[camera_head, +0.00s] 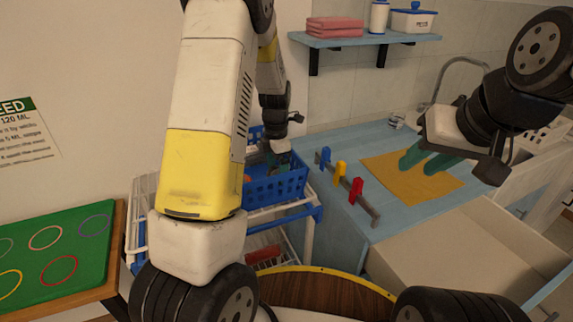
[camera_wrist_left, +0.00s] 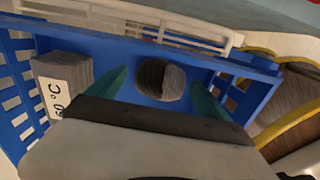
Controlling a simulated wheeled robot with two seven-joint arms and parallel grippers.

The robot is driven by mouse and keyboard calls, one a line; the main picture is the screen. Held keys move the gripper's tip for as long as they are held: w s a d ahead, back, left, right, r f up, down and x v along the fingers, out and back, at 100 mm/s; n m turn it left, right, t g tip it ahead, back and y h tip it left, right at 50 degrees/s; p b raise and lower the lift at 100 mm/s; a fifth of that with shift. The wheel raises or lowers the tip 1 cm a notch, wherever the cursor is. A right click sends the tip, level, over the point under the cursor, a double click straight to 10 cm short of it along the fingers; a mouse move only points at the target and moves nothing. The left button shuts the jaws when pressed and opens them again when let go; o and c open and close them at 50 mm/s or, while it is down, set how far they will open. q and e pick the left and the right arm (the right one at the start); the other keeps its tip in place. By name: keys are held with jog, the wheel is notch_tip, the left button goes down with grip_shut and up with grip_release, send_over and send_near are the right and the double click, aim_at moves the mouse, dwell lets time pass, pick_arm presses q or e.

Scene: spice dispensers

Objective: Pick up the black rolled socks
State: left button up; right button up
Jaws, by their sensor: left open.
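The rolled socks (camera_wrist_left: 160,79) show as a dark grey, round roll on the floor of the blue basket (camera_head: 272,189) in the left wrist view. My left gripper (camera_wrist_left: 157,92) is open, with one green finger on each side of the roll. I cannot tell whether the fingers touch it. In the head view my left gripper (camera_head: 280,161) reaches down into the basket, and the socks are hidden there. My right gripper (camera_head: 417,163) is empty above the yellow mat, its green fingers apart.
A grey block with a white label (camera_wrist_left: 62,82) lies in the basket left of the roll. The basket stands on a white rack (camera_head: 141,215). A blue counter (camera_head: 350,145) with a yellow mat (camera_head: 440,187) and a hook rail (camera_head: 352,190) is to the right, above an open drawer (camera_head: 470,255).

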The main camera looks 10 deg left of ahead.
pick_arm(q)
jog(key=shift+f, duration=0.7)
jog(key=c, duration=1.4)
jog(key=shift+r, duration=0.1)
